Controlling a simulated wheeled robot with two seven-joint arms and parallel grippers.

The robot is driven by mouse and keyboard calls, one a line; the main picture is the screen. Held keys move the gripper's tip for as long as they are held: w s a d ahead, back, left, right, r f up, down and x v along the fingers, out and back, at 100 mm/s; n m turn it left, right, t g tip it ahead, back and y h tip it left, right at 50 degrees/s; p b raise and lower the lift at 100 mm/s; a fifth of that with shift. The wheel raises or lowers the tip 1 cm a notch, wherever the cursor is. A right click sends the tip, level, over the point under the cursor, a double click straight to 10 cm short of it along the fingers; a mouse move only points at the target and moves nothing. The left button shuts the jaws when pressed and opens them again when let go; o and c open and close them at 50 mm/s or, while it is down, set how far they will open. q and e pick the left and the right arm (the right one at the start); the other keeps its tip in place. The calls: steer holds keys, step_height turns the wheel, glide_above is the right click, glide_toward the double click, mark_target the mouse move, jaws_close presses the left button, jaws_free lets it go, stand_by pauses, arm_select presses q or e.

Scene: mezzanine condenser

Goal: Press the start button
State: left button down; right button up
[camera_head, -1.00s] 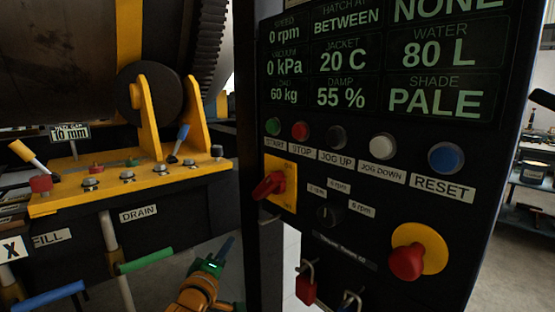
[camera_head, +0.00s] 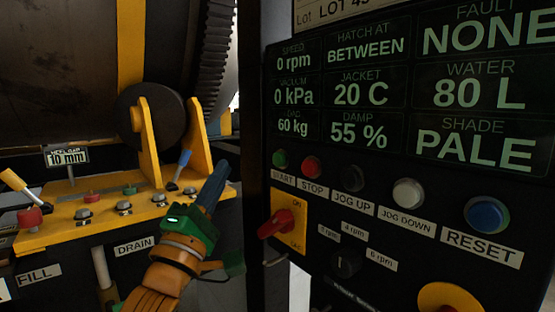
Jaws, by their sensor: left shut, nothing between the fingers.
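The green start button (camera_head: 280,158) is at the left end of the button row on the black control panel, above a label reading START. The red stop button (camera_head: 312,166) is just right of it. My left gripper (camera_head: 215,182) is in front of the yellow ledge, left of the panel. Its dark blue fingers are shut and empty, pointing up and slightly right. The fingertips are apart from the start button, to its left and a little lower in the picture. My right gripper is not in view.
The panel also carries a white button (camera_head: 408,193), a blue reset button (camera_head: 486,215), a red switch (camera_head: 283,223) on a yellow plate, and a dark knob (camera_head: 347,262). The screen above reads 0 rpm. A yellow ledge (camera_head: 125,217) with several small knobs and levers lies left.

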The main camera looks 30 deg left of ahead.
mark_target(279, 160)
arm_select(q)
steer(key=w+d, duration=0.3)
steer(key=w, duration=0.5)
steer(key=shift+w+d, duration=0.15)
steer(key=shift+d, duration=0.05)
steer(key=shift+w+f+p, duration=0.1)
steer(key=shift+p, duration=0.2)
stand_by(1.6)
steer(key=shift+w+d, duration=0.1)
steer(key=shift+w, duration=0.2)
